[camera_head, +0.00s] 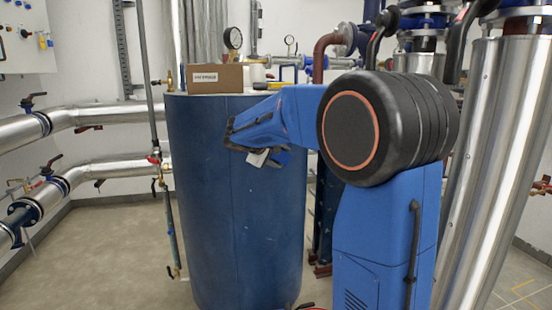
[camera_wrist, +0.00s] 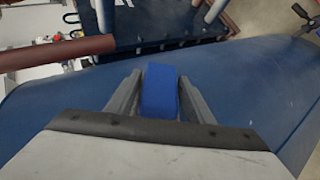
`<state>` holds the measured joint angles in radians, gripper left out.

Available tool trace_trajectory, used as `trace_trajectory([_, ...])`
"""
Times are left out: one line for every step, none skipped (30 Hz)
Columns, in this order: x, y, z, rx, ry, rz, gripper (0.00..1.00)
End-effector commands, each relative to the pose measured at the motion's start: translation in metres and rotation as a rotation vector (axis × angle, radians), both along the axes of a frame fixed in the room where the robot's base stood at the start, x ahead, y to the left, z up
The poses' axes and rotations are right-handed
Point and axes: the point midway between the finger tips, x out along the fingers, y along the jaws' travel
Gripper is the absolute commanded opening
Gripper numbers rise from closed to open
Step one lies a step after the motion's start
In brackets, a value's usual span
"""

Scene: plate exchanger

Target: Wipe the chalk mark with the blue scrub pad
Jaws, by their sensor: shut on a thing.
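The blue scrub pad (camera_wrist: 160,92) is between the two grey fingers of my gripper (camera_wrist: 161,78) in the wrist view. My gripper (camera_head: 262,157) also shows in the head view, in front of the upper part of the large blue tank (camera_head: 235,220). It is shut on the pad. The tank's curved blue surface (camera_wrist: 60,105) lies behind the pad in the wrist view. I cannot tell whether the pad touches it. I cannot make out a chalk mark in either view.
A cardboard box (camera_head: 215,78) stands on top of the tank. Silver pipes (camera_head: 100,118) with valves run along the left. Thick silver-clad pipes (camera_head: 500,170) stand at the right. A pressure gauge (camera_head: 233,39) rises behind the box. Some floor is clear left of the tank.

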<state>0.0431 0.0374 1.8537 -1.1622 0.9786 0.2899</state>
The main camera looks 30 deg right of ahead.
Motion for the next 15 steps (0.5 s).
trace_trajectory([0.000,-0.001,0.000,0.000,0.000,0.000,0.25])
trace_trajectory([0.000,-0.002,0.000,0.000,-0.001,0.001,0.25])
trace_trajectory([0.000,-0.002,0.000,0.000,-0.001,0.001,0.25])
trace_trajectory([0.000,-0.003,0.000,0.000,-0.001,0.001,0.25])
trace_trajectory([0.001,-0.004,0.000,0.000,-0.001,0.001,0.25])
trace_trajectory([0.001,-0.006,0.000,0.000,0.000,0.000,0.25])
trace_trajectory([0.001,-0.008,0.000,0.000,0.000,0.000,0.25])
trace_trajectory([0.001,-0.010,0.000,0.000,0.000,0.000,0.25])
trace_trajectory([0.001,-0.013,0.000,0.000,0.001,-0.001,0.25])
trace_trajectory([0.001,-0.016,0.000,0.000,0.001,-0.001,0.25])
trace_trajectory([0.002,-0.018,0.000,0.000,0.001,-0.001,0.25])
trace_trajectory([0.002,-0.021,0.000,0.000,0.001,-0.001,0.25])
trace_trajectory([0.002,-0.022,0.000,0.000,0.001,-0.001,0.25])
trace_trajectory([0.003,-0.025,0.000,0.000,0.000,0.000,0.25])
trace_trajectory([0.003,-0.028,0.000,0.000,0.000,0.000,0.25])
